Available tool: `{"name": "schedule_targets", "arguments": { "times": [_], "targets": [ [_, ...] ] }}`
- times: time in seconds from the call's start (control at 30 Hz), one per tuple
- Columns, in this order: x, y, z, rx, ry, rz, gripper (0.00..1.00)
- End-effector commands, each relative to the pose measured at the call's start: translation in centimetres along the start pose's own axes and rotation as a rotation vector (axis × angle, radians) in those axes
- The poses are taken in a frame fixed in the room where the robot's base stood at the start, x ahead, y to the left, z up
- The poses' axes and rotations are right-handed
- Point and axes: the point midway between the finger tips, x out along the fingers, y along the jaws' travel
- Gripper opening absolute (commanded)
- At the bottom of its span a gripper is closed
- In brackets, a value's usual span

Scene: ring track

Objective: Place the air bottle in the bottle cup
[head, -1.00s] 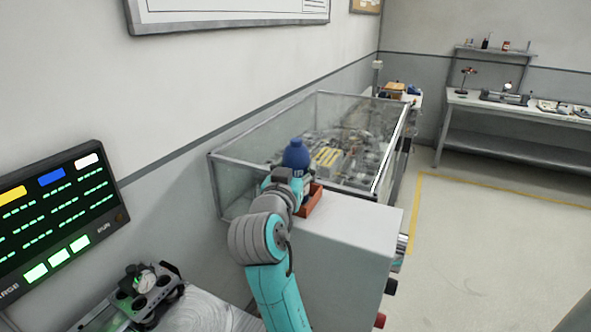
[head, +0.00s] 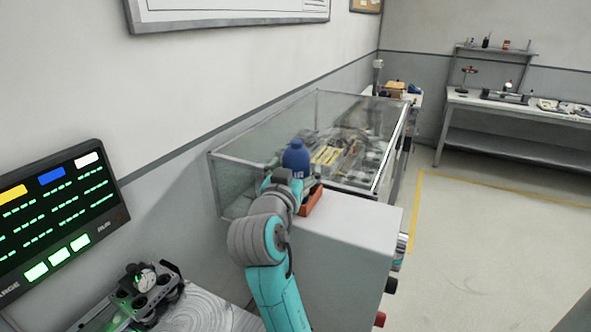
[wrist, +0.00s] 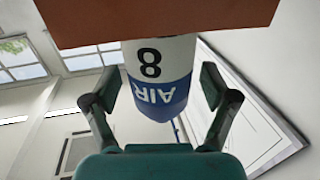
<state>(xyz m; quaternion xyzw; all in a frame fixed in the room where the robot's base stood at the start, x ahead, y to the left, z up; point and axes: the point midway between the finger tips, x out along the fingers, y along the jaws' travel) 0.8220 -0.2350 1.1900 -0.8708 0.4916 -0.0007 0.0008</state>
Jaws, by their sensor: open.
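The air bottle (head: 296,156) has a blue rounded top and a white lower body. It stands upright at the orange bottle cup (head: 311,200) on the white cabinet. In the wrist view, which is upside down, the bottle (wrist: 158,68) shows "8" and "AIR". Its base is hidden behind the orange cup wall (wrist: 155,20), so it appears to sit inside. My gripper (wrist: 160,92) is open, with one finger on each side of the bottle and gaps visible between. In the head view my gripper (head: 284,178) is just in front of the bottle, partly hiding it.
A glass-walled case (head: 345,135) with track parts stands right behind the bottle. The white cabinet top (head: 350,222) is clear to the right. A small wheeled device (head: 148,290) sits at lower left below a lit panel (head: 60,215). Open floor lies right.

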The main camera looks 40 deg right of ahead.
Motion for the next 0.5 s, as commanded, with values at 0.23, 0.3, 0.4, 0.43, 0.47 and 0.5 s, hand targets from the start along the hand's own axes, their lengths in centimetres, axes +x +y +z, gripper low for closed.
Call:
{"name": "schedule_targets", "arguments": {
  "times": [0.23,0.3,0.4,0.43,0.47,0.5],
  "targets": [
    [-4.4,-0.2,0.1,-0.001,0.000,-0.006,0.85],
    [-5.9,-0.2,0.1,-0.001,0.000,-0.006,0.85],
    [-7.8,-0.2,0.1,-0.002,0.000,-0.007,0.85],
    [-8.2,-0.2,0.1,-0.002,-0.001,-0.006,0.85],
    [-8.8,-0.1,0.1,-0.002,-0.001,-0.005,0.85],
    [-9.3,-0.1,0.1,-0.001,-0.001,-0.006,0.85]
  ]
}}
